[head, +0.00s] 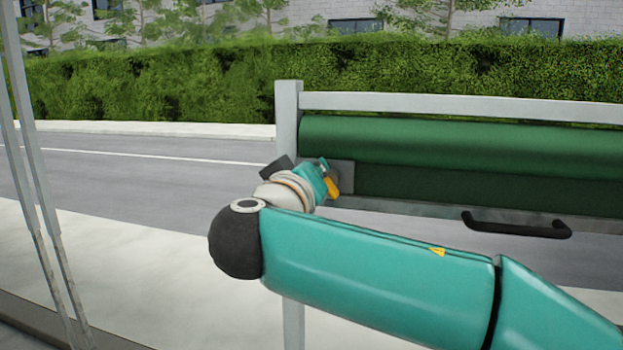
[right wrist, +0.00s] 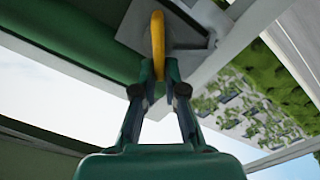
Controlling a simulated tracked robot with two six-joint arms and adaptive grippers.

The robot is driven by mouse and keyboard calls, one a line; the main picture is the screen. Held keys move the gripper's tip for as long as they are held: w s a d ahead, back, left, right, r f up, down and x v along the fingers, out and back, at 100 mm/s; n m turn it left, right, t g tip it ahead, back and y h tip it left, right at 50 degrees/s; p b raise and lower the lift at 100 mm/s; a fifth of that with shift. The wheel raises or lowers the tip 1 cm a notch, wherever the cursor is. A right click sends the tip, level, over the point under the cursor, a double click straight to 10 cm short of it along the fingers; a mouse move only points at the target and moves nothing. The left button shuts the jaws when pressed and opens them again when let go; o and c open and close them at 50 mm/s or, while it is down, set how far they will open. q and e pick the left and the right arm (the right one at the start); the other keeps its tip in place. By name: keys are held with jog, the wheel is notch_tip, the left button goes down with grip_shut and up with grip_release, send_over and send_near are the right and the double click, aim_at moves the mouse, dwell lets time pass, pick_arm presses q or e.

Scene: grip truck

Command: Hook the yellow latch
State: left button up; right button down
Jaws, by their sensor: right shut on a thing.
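The yellow latch (right wrist: 157,38) is a curved hook in front of a grey metal plate (right wrist: 205,28) in the right wrist view. In the head view, a small yellow part (head: 333,187) of it shows beside my right gripper (head: 324,177). In the right wrist view, my right gripper (right wrist: 160,76) is shut on the lower end of the latch, with a finger on each side. From these views I cannot tell whether the latch touches the plate or is caught on anything. My left gripper is not in view.
A grey frame (head: 450,104) holds a rolled green cover (head: 460,145). A black handle (head: 515,226) sits on its lower rail. A grey post (head: 288,120) stands at its left end. My right arm crosses in front. Pale poles (head: 32,170) stand at the left, with the road behind.

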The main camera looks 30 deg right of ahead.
jog(key=n, duration=0.3)
jog(key=f+n, duration=0.1)
jog(key=n, duration=0.6)
jog(key=shift+w+a+f, duration=0.2)
jog(key=shift+w+f, duration=0.15)
jog(key=shift+n, duration=0.4)
jog(key=c, duration=1.6)
grip_release()
jog(key=shift+c, duration=0.2)
jog(key=o, duration=0.4)
jog(key=shift+w+d+f, duration=0.15)
jog(key=shift+w+f, duration=0.05)
jog(key=shift+f, duration=0.05)
jog(key=shift+a, duration=0.2)
jog(key=shift+s, duration=0.1)
